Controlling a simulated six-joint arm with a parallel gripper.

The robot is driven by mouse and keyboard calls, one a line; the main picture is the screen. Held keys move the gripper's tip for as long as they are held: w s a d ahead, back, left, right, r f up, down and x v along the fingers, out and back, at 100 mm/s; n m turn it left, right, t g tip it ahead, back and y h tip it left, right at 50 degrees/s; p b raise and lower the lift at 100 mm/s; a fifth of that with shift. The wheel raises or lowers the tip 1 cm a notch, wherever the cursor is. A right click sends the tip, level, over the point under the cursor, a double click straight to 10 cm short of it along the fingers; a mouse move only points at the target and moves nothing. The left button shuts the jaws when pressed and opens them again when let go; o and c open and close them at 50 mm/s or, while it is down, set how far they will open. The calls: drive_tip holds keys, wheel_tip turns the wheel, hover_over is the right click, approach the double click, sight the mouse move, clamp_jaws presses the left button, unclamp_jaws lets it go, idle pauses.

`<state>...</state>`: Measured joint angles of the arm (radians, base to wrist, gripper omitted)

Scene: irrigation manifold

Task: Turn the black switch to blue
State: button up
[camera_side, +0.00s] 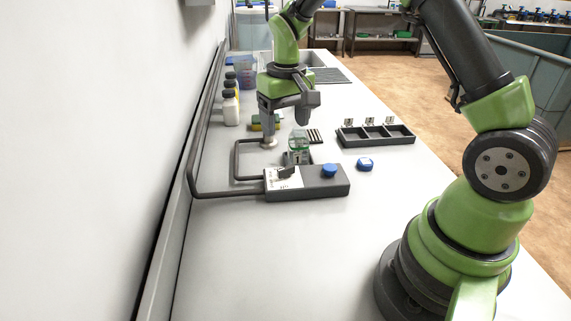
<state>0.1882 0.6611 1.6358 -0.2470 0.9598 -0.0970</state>
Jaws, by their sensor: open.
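The grey manifold box (315,191) sits on the white bench, with pipes running from its left end. The black switch (286,172) is on the box's left part, over a white labelled plate (273,181). Its pointing direction and any colour marks are too small to make out. A blue knob (330,170) is on the right part of the box. My gripper (285,131) is open and points down, above and behind the box. It is apart from the switch. A clear greenish container (298,146) stands behind the box, below the gripper; I cannot see anything between the fingers.
A loose blue cap (365,164) lies right of the box. A black three-compartment tray (376,136) stands behind it. Dark pipes (212,130) run along the wall at left, near several bottles (230,108). The bench in front of the box is clear.

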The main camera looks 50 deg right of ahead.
sight(286, 167)
drive_tip(key=f, duration=1.1)
drive_tip(key=shift+w+d+f, duration=0.1)
drive_tip(key=shift+d, duration=0.1)
drive_tip(key=c, duration=0.9)
